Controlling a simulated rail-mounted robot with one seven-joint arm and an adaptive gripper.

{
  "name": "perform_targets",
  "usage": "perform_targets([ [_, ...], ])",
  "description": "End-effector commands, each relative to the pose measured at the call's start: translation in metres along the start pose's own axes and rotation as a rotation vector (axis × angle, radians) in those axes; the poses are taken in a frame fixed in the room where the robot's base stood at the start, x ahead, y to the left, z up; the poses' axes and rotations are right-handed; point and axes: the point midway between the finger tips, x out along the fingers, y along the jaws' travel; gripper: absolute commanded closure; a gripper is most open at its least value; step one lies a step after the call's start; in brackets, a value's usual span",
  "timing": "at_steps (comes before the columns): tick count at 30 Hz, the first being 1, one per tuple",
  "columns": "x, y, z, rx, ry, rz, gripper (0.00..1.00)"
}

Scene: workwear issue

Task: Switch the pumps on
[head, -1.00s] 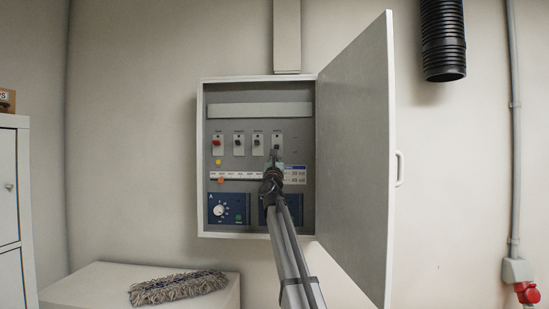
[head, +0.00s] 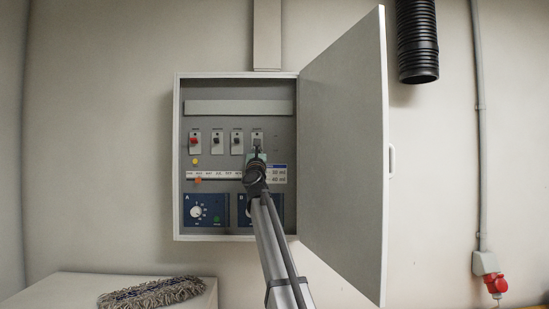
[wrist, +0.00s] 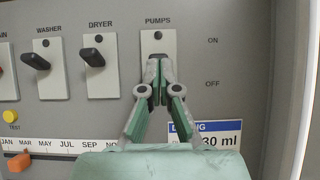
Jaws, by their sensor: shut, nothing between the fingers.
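The pumps switch (wrist: 158,42) is a pale plate labelled PUMPS at the right end of a switch row, with ON marked above OFF beside it. In the head view the pumps switch (head: 258,138) is the rightmost of the row. My gripper (wrist: 157,66) is shut and empty, its fingertips in front of the lower part of that plate. They hide most of the lever, so its position and any contact cannot be told. My gripper (head: 257,153) also shows at the panel in the head view.
The dryer switch (wrist: 93,57) and washer switch (wrist: 36,61) stand close on the left. The open cabinet door (head: 343,150) bounds the right side. Below are an orange slider (wrist: 19,162), a month strip (wrist: 62,146) and dial A (head: 196,212).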

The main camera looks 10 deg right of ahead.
Motion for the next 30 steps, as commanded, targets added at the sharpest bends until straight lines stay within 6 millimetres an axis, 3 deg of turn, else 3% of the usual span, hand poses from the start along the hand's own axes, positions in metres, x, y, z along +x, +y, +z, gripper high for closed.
perform_targets([
  [1,-0.001,0.008,0.003,0.005,-0.001,0.006,1.0],
  [11,-0.003,0.004,0.007,0.002,0.0,0.004,1.0],
  [24,-0.047,-0.001,0.061,-0.001,0.0,0.0,1.0],
  [30,-0.061,-0.002,0.075,-0.001,0.0,-0.001,1.0],
])
